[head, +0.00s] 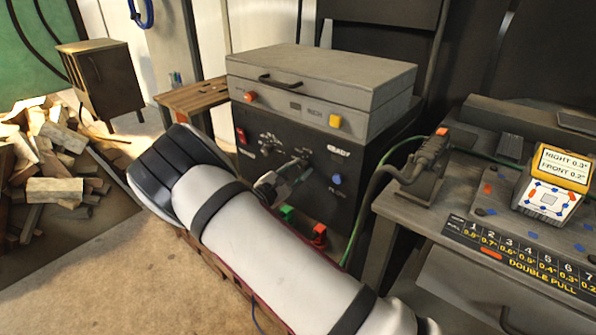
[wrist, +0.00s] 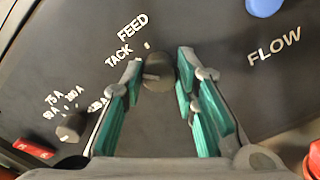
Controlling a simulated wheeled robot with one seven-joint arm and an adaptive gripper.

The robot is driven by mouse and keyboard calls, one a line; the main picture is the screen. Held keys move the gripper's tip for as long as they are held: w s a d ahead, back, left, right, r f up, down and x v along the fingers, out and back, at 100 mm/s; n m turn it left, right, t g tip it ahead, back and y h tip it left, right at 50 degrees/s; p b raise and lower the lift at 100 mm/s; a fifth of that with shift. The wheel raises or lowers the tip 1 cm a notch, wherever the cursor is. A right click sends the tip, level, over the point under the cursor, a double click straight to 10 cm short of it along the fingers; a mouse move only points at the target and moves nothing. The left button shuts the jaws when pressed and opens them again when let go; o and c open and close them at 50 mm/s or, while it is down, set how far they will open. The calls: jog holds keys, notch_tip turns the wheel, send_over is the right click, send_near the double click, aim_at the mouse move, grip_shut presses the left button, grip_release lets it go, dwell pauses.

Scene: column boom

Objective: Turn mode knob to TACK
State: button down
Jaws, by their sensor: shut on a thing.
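The mode knob (wrist: 157,72) is a dark round knob on the black front panel (head: 262,185) of the grey welding machine. In the wrist view the labels TACK (wrist: 119,57) and FEED (wrist: 132,27) stand above it and to its upper left. A short white mark (wrist: 147,45) lies just above the knob. My gripper (wrist: 159,69) has its teal-padded fingers on either side of the knob, shut on it. Which label the knob points to I cannot tell. In the head view my gripper (head: 303,163) reaches the panel and hides the knob.
A smaller knob (wrist: 71,127) with amp markings and a red switch (wrist: 34,148) sit at lower left in the wrist view. The blue FLOW knob (wrist: 264,6) is at upper right. A bench (head: 410,212) with a clamp stands to the right of the machine.

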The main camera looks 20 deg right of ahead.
jog(key=c, duration=1.2)
grip_release()
jog(key=shift+c, duration=0.2)
jog(key=v, duration=1.2)
